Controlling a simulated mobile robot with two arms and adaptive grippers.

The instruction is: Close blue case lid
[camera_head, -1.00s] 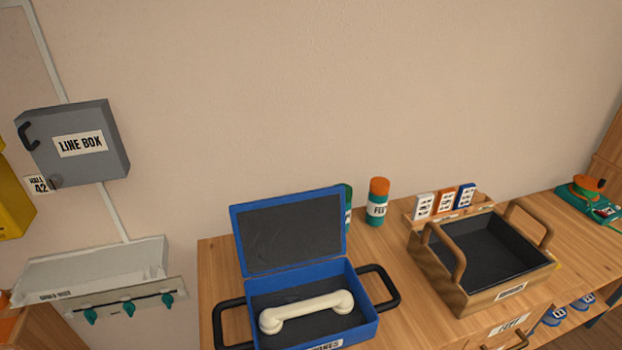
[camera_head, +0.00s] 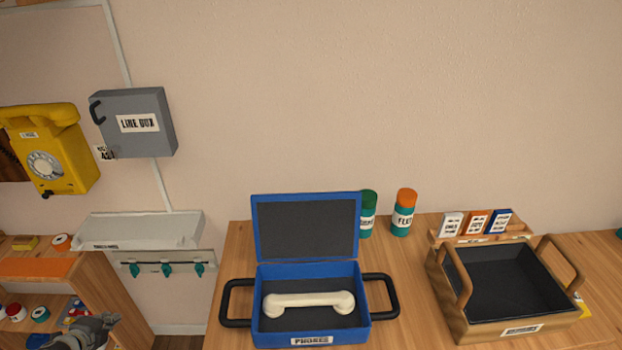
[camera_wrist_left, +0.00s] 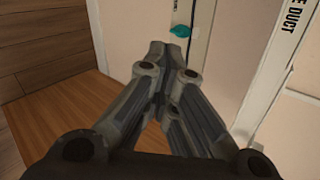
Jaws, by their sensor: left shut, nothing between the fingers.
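The blue case (camera_head: 312,335) stands on the wooden table with its lid (camera_head: 306,226) raised and open, leaning toward the wall. A cream handset (camera_head: 308,304) lies inside on the dark lining. The case has black handles on both sides. My left gripper (camera_head: 108,322) shows at the lower left of the head view, well left of the case and apart from it. In the left wrist view its fingers (camera_wrist_left: 166,50) are together and empty. The case is not seen in the wrist view. My right gripper is not in view.
A wooden tray (camera_head: 462,318) with raised handles stands right of the case. Two capped canisters (camera_head: 403,220) stand behind the lid's right side. A grey shelf with teal hooks (camera_head: 168,268) hangs left of the table. A yellow dial phone (camera_head: 48,160) and grey line box (camera_head: 135,122) are on the wall.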

